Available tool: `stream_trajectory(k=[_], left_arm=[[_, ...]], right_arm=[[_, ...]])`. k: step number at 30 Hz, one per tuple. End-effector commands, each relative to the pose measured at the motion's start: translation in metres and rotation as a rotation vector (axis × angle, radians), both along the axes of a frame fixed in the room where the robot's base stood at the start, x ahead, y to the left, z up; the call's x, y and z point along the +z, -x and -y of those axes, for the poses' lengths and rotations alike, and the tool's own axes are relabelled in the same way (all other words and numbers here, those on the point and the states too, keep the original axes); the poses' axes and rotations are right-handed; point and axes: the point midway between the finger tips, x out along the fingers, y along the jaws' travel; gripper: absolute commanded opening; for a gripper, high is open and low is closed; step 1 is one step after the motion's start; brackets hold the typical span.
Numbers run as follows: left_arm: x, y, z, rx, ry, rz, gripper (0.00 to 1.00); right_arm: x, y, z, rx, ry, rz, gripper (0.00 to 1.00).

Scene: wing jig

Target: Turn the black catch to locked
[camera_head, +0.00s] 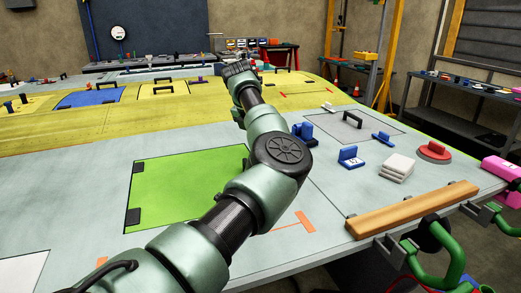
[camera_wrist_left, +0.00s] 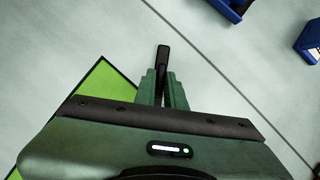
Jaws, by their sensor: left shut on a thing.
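The black catch (camera_wrist_left: 163,56) shows in the left wrist view as a short dark bar over the grey surface, beside a corner of the green panel (camera_wrist_left: 105,80). My left gripper (camera_wrist_left: 163,88) is shut on the catch's near end; the far end sticks out past the fingertips. The fingers and gripper body hide the catch's base, so I cannot tell its lock setting. In the head view the green panel (camera_head: 185,185) lies flat with two black pieces on its left edge. My left arm covers its right side and hides the catch and gripper. My right gripper is not in view.
Right of my arm are a blue bracket (camera_head: 350,157), a white stack (camera_head: 397,167), a red round piece (camera_head: 434,150) and a wooden bar (camera_head: 412,209). A grey panel with a black handle (camera_head: 352,118) lies behind them.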

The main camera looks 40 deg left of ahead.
Motion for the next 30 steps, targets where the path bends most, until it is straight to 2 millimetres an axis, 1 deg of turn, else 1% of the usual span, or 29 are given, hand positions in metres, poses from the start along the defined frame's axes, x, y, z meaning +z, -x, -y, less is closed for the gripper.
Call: stream_trajectory(k=[1,6,15,21,30], left_arm=[[-0.0021,-0.0002,-0.0013,-0.043,0.002,0.004,0.00],[-0.0005,-0.0002,-0.0024,-0.202,0.001,0.002,0.00],[0.0018,-0.0006,-0.0043,-0.431,0.000,0.001,0.00],[0.0016,-0.0008,-0.0051,-0.527,0.000,0.001,0.00],[0.0012,-0.0013,-0.0054,-0.586,-0.001,0.001,0.00]], right_arm=[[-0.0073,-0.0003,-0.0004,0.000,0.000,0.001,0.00],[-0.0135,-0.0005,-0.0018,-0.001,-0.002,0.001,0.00],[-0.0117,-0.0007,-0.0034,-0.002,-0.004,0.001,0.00],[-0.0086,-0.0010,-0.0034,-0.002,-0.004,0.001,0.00],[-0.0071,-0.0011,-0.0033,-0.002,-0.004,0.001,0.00]])
